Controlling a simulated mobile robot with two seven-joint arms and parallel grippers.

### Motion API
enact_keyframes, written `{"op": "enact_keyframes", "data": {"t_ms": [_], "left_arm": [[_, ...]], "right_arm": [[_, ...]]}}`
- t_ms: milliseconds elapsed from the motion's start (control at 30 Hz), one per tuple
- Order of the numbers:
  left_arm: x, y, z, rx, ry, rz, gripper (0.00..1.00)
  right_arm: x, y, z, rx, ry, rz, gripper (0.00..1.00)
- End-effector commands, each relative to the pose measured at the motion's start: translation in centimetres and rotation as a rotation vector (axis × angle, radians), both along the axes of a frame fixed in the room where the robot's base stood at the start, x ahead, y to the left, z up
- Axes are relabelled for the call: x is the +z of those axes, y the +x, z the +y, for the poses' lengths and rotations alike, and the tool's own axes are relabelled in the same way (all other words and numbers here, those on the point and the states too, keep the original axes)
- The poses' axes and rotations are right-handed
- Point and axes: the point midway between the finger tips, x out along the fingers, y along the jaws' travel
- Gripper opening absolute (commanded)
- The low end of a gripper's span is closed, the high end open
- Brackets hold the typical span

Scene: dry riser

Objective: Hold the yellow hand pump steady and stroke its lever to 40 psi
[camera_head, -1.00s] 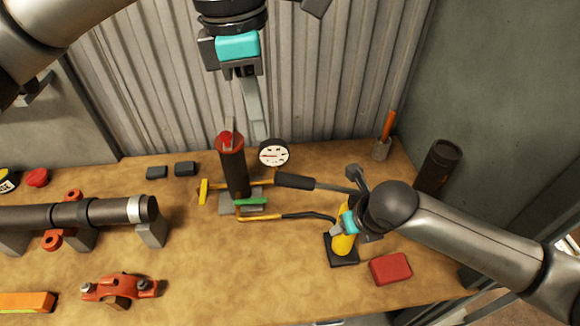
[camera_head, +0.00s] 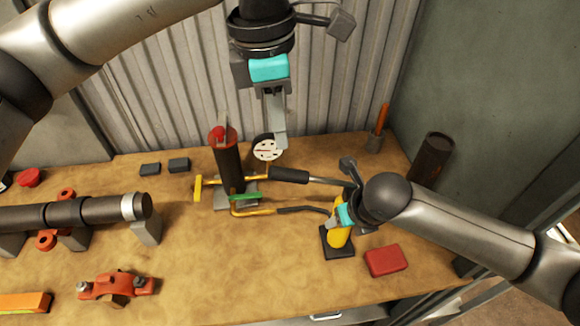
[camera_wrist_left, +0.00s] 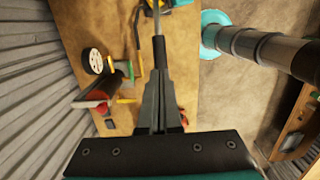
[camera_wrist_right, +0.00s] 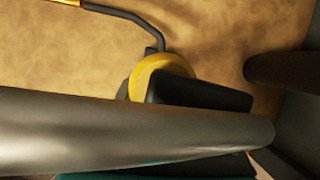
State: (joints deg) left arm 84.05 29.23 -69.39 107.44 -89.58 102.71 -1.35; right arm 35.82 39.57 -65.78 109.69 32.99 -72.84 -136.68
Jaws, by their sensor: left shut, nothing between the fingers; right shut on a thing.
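The yellow hand pump (camera_head: 338,237) stands upright on a dark square base at the right of the bench. My right gripper (camera_head: 336,221) is shut on its upper body. The right wrist view shows part of the yellow pump (camera_wrist_right: 163,72), with dark and grey shapes covering the rest. The pump's lever, with its black grip (camera_head: 289,175), reaches out to the left, roughly level. My left gripper (camera_head: 280,147) is shut and empty, its tips above the grip. In the left wrist view the grip (camera_wrist_left: 158,48) lies just beyond the fingertips; I cannot tell whether they touch.
A white-faced gauge (camera_head: 267,148) stands behind the grip; its numbers are too small to read. A dark red-topped cylinder (camera_head: 230,165) stands left of it. A yellow-and-black hose (camera_head: 285,210) runs to the pump. A red box (camera_head: 385,260) lies at right. The front middle is clear.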

Motion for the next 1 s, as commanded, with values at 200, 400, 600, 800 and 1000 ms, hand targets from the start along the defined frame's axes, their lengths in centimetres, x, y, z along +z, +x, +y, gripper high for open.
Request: {"op": "enact_keyframes", "data": {"t_ms": [200,400,600,800,1000], "left_arm": [[-2.9,0.0,-0.2,-0.001,0.0,0.003,0.0],[-4.7,0.1,-0.4,0.0,0.001,0.001,0.0],[-5.3,0.1,-0.5,0.0,-0.001,0.001,0.0],[-5.3,0.1,-0.5,0.0,0.0,0.001,0.0],[-5.7,0.1,-0.5,0.001,0.001,0.002,0.0]], "right_arm": [[0.1,0.1,0.0,0.0,0.001,-0.004,0.0],[0.1,0.1,0.0,0.0,0.001,-0.004,0.0],[0.1,0.1,0.0,0.0,0.001,-0.004,0.0],[0.1,0.1,0.0,0.0,0.001,-0.004,0.0],[0.1,0.1,0.0,0.0,0.001,-0.004,0.0]]}}
